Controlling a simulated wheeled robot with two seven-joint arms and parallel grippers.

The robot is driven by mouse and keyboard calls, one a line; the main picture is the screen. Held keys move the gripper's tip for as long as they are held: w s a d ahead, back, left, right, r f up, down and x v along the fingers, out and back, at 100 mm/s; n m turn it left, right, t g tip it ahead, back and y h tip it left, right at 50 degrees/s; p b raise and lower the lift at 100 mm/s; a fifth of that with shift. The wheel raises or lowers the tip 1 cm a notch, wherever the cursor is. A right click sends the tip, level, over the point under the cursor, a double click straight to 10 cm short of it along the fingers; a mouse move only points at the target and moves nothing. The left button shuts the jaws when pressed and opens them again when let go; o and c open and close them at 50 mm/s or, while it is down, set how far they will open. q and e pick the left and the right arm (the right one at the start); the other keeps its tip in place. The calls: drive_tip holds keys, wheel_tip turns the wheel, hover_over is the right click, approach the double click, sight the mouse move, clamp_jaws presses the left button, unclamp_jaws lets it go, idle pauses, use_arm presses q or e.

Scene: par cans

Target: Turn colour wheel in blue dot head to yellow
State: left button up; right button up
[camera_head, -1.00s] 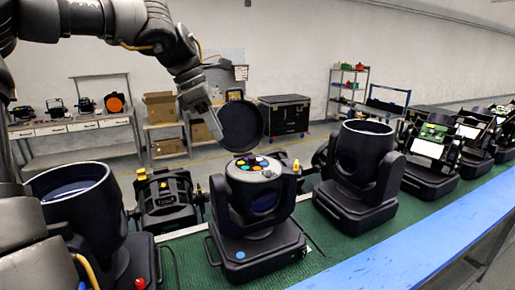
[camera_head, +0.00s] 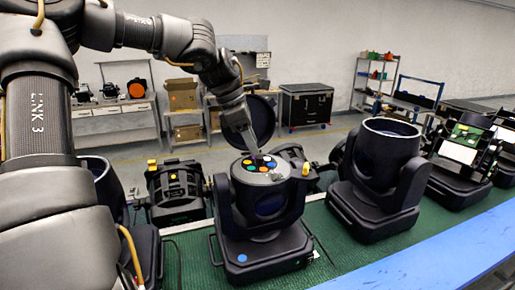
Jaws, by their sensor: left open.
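The blue dot head (camera_head: 262,212) stands upright on the green bench in the middle of the head view, with a blue dot (camera_head: 242,258) on its base. Its round lid (camera_head: 263,122) is open and tilted up behind it. The colour wheel (camera_head: 261,167) lies in its open top, with several coloured spots, among them yellow, green, blue and orange. My left gripper (camera_head: 255,154) reaches down from above, its tip over or at the wheel's far edge. It is open; whether it touches the wheel I cannot tell. My right gripper is not in view.
A dark head (camera_head: 383,165) with an open top stands close on the right. A smaller lamp unit (camera_head: 175,190) with a yellow knob stands on the left. The blue bench edge (camera_head: 420,258) runs along the front. Shelves and boxes stand far behind.

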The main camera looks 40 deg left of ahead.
sight(259, 156)
use_arm(q)
drive_tip(key=shift+p+x, duration=0.3)
drive_tip(key=shift+x, duration=0.85)
drive_tip(key=shift+d+f, duration=0.3)
drive_tip(key=shift+f, duration=0.15)
drive_tip(key=shift+w+f, duration=0.15)
drive_tip(key=shift+w, duration=0.05)
clamp_jaws()
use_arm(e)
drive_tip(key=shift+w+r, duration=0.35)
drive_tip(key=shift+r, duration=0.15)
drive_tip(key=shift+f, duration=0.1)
